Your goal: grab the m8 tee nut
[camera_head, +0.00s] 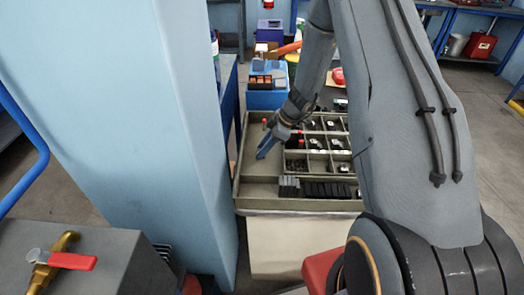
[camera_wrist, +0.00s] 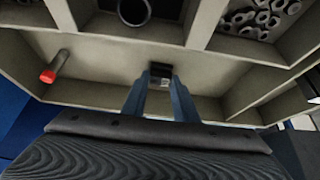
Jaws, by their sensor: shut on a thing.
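My gripper (camera_wrist: 160,88) is shut on a small dark piece, which I take to be the m8 tee nut (camera_wrist: 160,70). The piece sits between the blue fingertips in the wrist view, and the fingers hide part of it. Behind it is the bare floor of a long tray compartment. I cannot tell whether the piece touches that floor. In the head view my gripper (camera_head: 266,148) points down into the left part of the grey divided tray (camera_head: 240,192). The held piece is too small to make out there.
A red-tipped part (camera_wrist: 50,73) lies to the left in the same compartment. Several loose nuts (camera_wrist: 262,18) fill a compartment at upper right, and a dark ring (camera_wrist: 134,10) sits at the top. A blue pillar (camera_head: 185,130) stands close left of the tray.

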